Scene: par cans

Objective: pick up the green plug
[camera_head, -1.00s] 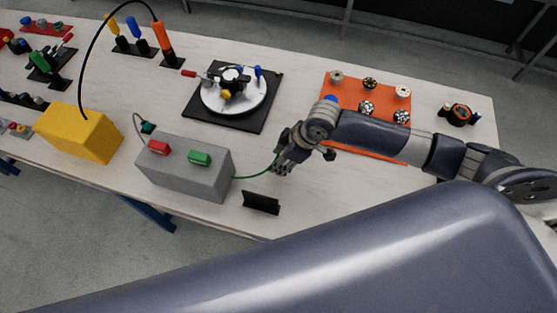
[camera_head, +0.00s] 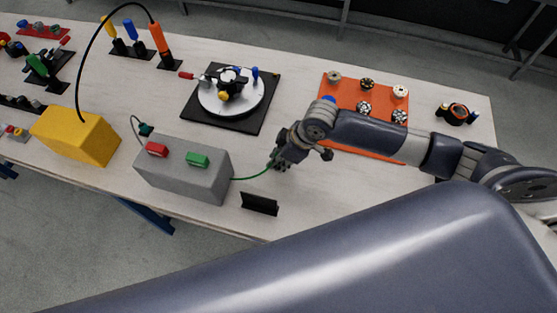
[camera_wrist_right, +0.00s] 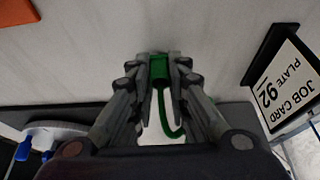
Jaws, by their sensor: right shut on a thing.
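The green plug (camera_wrist_right: 159,70) sits between the fingertips of my right gripper (camera_wrist_right: 160,72) in the right wrist view, with a green cable curving back from it. In the head view my right gripper (camera_head: 279,160) is over the table, right of the grey box (camera_head: 184,171). The green cable (camera_head: 250,177) runs from that box to the gripper; the plug itself is mostly hidden there by the fingers. My right gripper is shut on the plug. My left gripper is not in view.
A black card holder (camera_head: 260,204) stands near the table's front edge; its job card (camera_wrist_right: 285,86) shows in the wrist view. An orange board (camera_head: 343,93) with round parts lies behind my right arm. A round white turntable (camera_head: 231,98) on a black base is further back.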

